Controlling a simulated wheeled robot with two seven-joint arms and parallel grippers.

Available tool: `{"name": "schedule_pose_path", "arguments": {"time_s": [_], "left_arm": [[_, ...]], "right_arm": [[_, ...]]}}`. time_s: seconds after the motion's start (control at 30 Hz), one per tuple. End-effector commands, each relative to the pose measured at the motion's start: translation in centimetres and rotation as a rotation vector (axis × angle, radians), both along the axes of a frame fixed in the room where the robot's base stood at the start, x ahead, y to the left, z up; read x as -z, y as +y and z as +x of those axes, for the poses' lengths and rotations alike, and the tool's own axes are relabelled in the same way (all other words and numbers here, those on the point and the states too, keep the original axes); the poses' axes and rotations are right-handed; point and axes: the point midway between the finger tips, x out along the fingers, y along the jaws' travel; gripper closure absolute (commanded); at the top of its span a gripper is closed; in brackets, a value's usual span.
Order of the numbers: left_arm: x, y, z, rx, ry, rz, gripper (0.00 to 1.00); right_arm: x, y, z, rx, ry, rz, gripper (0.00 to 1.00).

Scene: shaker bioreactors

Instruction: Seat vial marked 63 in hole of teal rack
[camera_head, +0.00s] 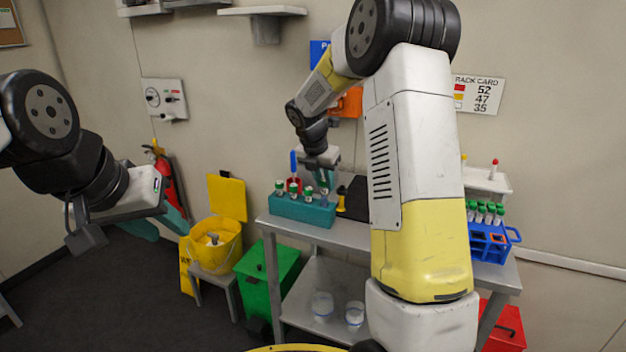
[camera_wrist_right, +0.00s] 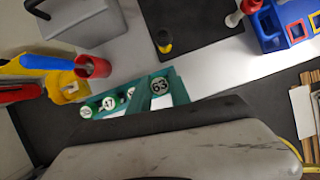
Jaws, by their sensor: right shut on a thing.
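The teal rack (camera_head: 302,209) stands at the left end of the grey table. Several vials with green-rimmed white caps stand in it; one cap reads 47 (camera_wrist_right: 109,103) in the right wrist view. My right gripper (camera_head: 322,178) points down over the rack's right end. In the right wrist view its teal fingers are shut on the vial marked 63 (camera_wrist_right: 159,86). That vial shows in the head view (camera_head: 324,192) at the rack's right end; whether its lower end is inside a hole is hidden. My left gripper (camera_head: 158,222) is open and empty, away from the table.
A red holder with a blue item (camera_head: 293,170) stands behind the rack. A yellow-and-black item (camera_head: 341,198) is close to its right. A blue rack (camera_head: 490,240) with green-capped vials is at the table's right. My right arm hides the table's middle.

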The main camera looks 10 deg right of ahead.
Motion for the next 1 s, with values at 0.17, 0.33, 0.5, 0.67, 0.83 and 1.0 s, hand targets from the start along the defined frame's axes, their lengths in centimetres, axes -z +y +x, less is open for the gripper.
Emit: {"name": "schedule_pose_path", "arguments": {"time_s": [0.17,0.33,0.5,0.67,0.83,1.0], "left_arm": [[0.0,0.0,0.0,0.0,0.0,0.0,0.64],[0.0,0.0,0.0,0.0,0.0,0.0,0.64],[0.0,0.0,0.0,0.0,0.0,0.0,0.64],[0.0,0.0,0.0,0.0,0.0,0.0,0.64],[0.0,0.0,0.0,0.0,0.0,0.0,0.64],[0.0,0.0,0.0,0.0,0.0,0.0,0.64]], "right_arm": [[0.3,0.0,0.0,0.0,0.001,-0.001,1.0],[0.5,0.0,0.0,0.0,0.001,-0.001,1.0],[0.8,0.0,0.0,0.0,0.0,0.0,1.0],[1.1,0.0,0.0,-0.001,0.001,0.0,1.0],[1.3,0.0,0.0,0.0,0.001,0.001,1.0],[1.3,0.0,0.0,0.0,0.001,0.001,1.0]]}}
